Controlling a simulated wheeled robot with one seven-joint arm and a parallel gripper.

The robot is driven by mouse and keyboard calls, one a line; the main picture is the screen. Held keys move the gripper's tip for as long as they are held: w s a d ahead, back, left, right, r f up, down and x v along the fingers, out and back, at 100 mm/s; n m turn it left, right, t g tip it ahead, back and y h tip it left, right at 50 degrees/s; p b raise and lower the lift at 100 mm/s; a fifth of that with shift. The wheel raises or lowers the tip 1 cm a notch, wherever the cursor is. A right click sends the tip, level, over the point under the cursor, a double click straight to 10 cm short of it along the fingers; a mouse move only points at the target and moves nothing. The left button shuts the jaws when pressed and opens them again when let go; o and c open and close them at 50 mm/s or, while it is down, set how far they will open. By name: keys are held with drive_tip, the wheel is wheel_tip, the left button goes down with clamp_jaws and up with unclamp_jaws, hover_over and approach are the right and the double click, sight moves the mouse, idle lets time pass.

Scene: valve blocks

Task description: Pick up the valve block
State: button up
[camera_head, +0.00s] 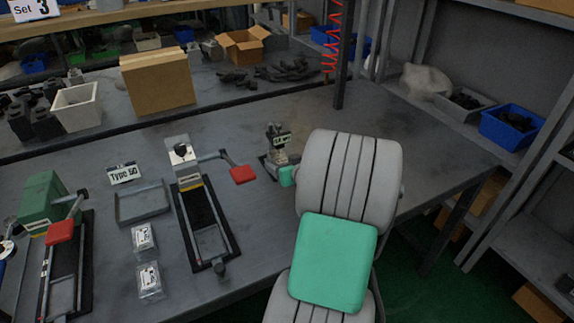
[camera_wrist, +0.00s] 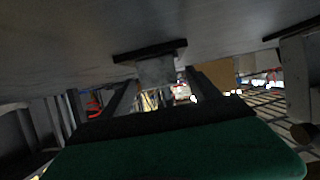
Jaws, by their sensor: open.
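Two small clear-and-grey blocks with white labels, which look like valve blocks, lie on the grey workbench (camera_head: 110,240) in the head view. The farther valve block (camera_head: 144,238) is just below an empty grey tray (camera_head: 143,205). The nearer valve block (camera_head: 149,280) lies close to the bench's front edge. My grey and teal arm stands at the right of them, in front of the bench. The wrist view is dark and seems to look under a surface; no valve block shows there.
A lever fixture with a red handle (camera_head: 243,174) stands right of the blocks. A green fixture (camera_head: 48,205) with another red handle is at the left. A small labelled fixture (camera_head: 278,145) stands by my arm. Cardboard boxes and bins line the back. The bench's right part is clear.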

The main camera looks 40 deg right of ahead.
drive_tip(key=shift+c, duration=0.3)
clamp_jaws()
idle(0.6)
